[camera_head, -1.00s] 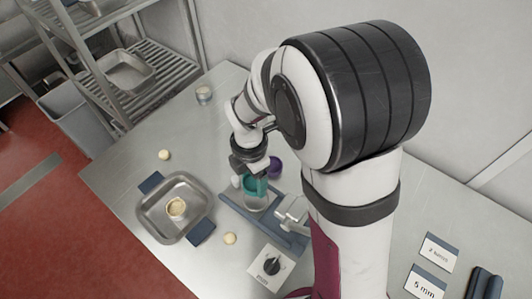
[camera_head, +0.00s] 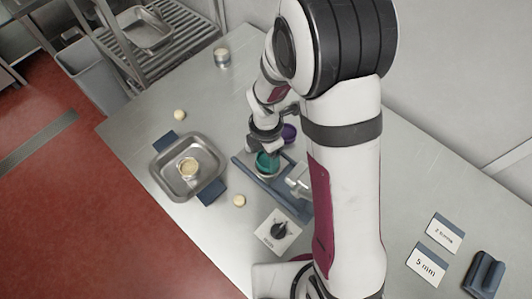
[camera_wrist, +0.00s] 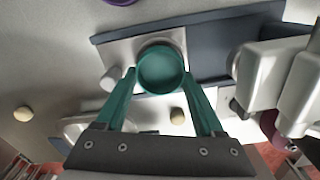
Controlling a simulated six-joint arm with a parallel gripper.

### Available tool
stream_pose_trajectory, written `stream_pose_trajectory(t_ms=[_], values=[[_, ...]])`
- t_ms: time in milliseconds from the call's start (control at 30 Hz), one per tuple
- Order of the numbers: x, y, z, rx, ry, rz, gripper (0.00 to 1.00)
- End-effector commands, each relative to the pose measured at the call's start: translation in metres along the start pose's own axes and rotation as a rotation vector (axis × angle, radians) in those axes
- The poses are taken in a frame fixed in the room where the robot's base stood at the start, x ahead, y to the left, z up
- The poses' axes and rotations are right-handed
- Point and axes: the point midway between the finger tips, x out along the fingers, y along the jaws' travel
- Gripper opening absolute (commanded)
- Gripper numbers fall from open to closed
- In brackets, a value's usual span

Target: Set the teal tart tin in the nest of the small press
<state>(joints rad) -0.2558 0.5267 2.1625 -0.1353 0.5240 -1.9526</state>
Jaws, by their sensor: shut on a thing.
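The teal tart tin (camera_head: 267,163) is a small round cup, also in the wrist view (camera_wrist: 161,72). My gripper (camera_wrist: 158,76) is shut on it, one teal fingertip at each side of its rim. The small press has a blue-grey base (camera_head: 285,196) with a pale plate and a silver head (camera_wrist: 285,72) to the right in the wrist view. The tin is over the pale plate, and a grey round rim, likely the nest, shows just behind it. The tin hides most of the nest, so I cannot tell whether it is seated.
A purple tin (camera_head: 289,133) stands behind the press. A metal tray (camera_head: 163,187) holds a filled tin at the left. Labelled cards (camera_head: 428,262) are at the right.

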Motion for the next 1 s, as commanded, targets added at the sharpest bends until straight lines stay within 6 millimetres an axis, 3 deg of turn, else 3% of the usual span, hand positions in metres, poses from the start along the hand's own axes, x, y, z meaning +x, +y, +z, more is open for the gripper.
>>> stream_pose_trajectory(t_ms=[1000], values=[[0.0059,0.0002,0.0,0.0,0.0,0.001,0.17]])
